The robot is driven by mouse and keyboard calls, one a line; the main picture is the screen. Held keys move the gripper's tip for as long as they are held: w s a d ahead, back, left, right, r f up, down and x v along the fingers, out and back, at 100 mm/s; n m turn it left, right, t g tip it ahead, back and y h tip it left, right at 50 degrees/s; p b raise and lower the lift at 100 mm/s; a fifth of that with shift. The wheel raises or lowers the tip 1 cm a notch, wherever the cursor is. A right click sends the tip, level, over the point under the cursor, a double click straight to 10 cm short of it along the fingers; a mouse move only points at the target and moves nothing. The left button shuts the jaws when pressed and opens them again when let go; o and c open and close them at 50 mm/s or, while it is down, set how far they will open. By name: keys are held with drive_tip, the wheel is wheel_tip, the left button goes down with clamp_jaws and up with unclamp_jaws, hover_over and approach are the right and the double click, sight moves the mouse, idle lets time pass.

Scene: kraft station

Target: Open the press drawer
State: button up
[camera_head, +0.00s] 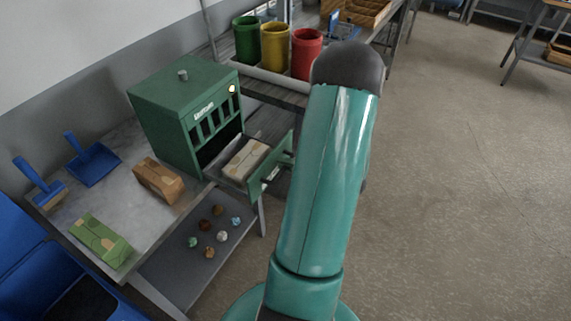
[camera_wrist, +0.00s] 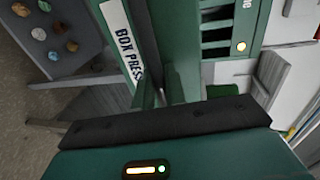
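The green press (camera_head: 187,115) stands on the grey table, with a dark opening low in its front. Its drawer (camera_head: 268,172) is pulled out of that opening toward the right, and a cardboard box (camera_head: 246,158) lies in it. In the wrist view the drawer's front panel, with a white "BOX PRESS" label (camera_wrist: 122,40), is close to my gripper (camera_wrist: 162,92). The fingers point at the edge of this panel. I cannot tell whether they grip its handle or are only beside it. In the head view my teal arm hides the gripper.
A brown box (camera_head: 159,179), a green box (camera_head: 100,240) and a blue dustpan (camera_head: 92,163) lie on the table. Small balls (camera_head: 222,236) lie on the lower shelf. Green, yellow and red bins (camera_head: 307,55) stand behind.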

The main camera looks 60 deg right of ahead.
drive_tip(key=shift+s, duration=0.1)
drive_tip(key=v, duration=1.3)
drive_tip(key=shift+s+r, duration=0.1)
drive_tip(key=shift+s, duration=0.2)
drive_tip(key=w+a+r+n+g+y, duration=0.4)
drive_tip(key=w+a+r, duration=0.1)
drive_tip(key=w+a, duration=0.35)
drive_tip(key=w+a+r+n+g+y, duration=0.4)
drive_tip(key=w+a, duration=0.3)
drive_tip(key=a, duration=0.3)
drive_tip(key=a+r+n+h, duration=0.3)
drive_tip(key=a+r, duration=0.1)
drive_tip(key=a, duration=0.3)
drive_tip(key=a+r+n+g+h, duration=0.1)
drive_tip(key=a+r+n+h, duration=0.1)
drive_tip(key=a, duration=0.5)
drive_tip(key=a+r+n+g+h, duration=0.1)
drive_tip(key=a+r+n+h, duration=0.2)
drive_tip(key=a+r, duration=0.3)
drive_tip(key=shift+s+a+n+h, duration=0.3)
drive_tip(key=shift+a+n, duration=0.3)
drive_tip(key=shift+n, duration=0.2)
drive_tip(key=shift+d, duration=0.2)
